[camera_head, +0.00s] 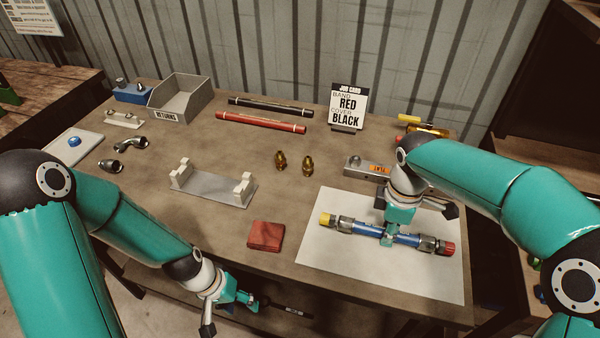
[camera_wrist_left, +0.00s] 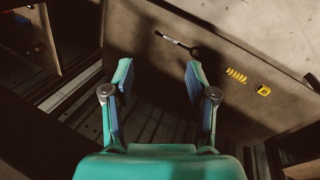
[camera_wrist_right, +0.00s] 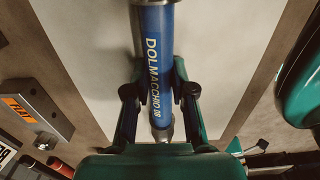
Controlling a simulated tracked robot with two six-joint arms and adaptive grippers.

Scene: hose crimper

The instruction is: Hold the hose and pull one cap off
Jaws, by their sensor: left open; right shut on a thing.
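A blue hose (camera_head: 403,238) with metal end fittings lies along the white sheet at the right of the table. A yellow cap (camera_head: 325,219) is on its left end and a red cap (camera_head: 448,249) is on its right end. My right gripper (camera_head: 390,238) is shut around the middle of the hose; the right wrist view shows the hose (camera_wrist_right: 155,60) between the fingers. I cannot tell whether the hose touches the sheet. My left gripper (camera_head: 246,300) is open and empty beyond the table's front edge; its spread fingers (camera_wrist_left: 160,95) show in the left wrist view.
A grey cradle (camera_head: 212,188), two brass fittings (camera_head: 294,161), a returns bin (camera_head: 182,98) and a job card (camera_head: 347,106) stand farther back. The front left tabletop is fairly clear.

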